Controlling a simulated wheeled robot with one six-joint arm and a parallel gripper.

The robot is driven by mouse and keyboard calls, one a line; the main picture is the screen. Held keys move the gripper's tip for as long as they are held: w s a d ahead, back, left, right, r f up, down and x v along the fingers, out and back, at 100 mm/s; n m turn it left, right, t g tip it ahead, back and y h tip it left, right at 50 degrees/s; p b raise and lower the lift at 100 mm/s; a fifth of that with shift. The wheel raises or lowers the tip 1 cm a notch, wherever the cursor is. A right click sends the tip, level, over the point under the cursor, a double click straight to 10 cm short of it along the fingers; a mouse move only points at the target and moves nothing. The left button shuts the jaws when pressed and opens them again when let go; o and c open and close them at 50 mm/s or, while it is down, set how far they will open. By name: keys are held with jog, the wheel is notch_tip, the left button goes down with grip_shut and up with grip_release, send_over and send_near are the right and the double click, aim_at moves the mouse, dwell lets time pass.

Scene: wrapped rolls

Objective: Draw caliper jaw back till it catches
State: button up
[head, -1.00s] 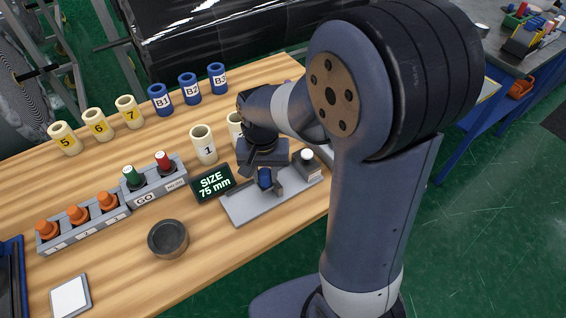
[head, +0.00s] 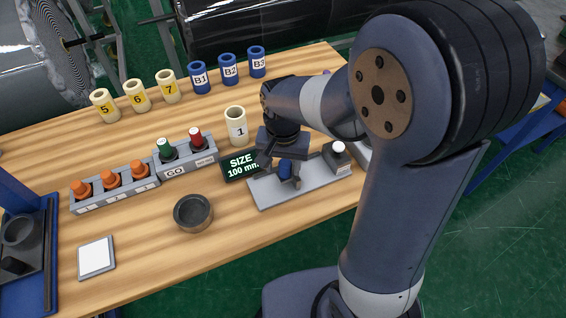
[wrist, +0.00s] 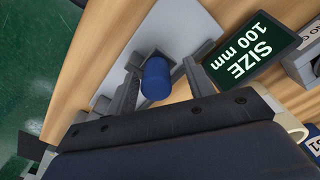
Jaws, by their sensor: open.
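The caliper is a pale grey plate (head: 318,188) near the bench's right edge; it also shows in the wrist view (wrist: 172,22). A blue cylindrical knob (head: 286,168) stands on it, apparently on the jaw, and a white-topped grey post (head: 338,148) is at its right end. My gripper (head: 285,172) is open and low over the plate. In the wrist view the blue knob (wrist: 156,80) sits between the two grey fingers. I cannot tell whether they touch it. My wrist hides part of the jaw.
Blue and cream tubes line the bench's back. Racks with orange knobs (head: 110,187) and green and red knobs are to the left. A dark round bowl (head: 193,213) stands in front of the sign.

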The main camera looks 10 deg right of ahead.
notch_tip(320, 180, up, 11)
dwell(0.5)
jog(key=shift+f, duration=0.1)
notch_tip(320, 180, down, 11)
jog(key=shift+d, duration=0.1)
jog(key=shift+w+d, duration=0.25)
jog(key=shift+d, duration=0.45)
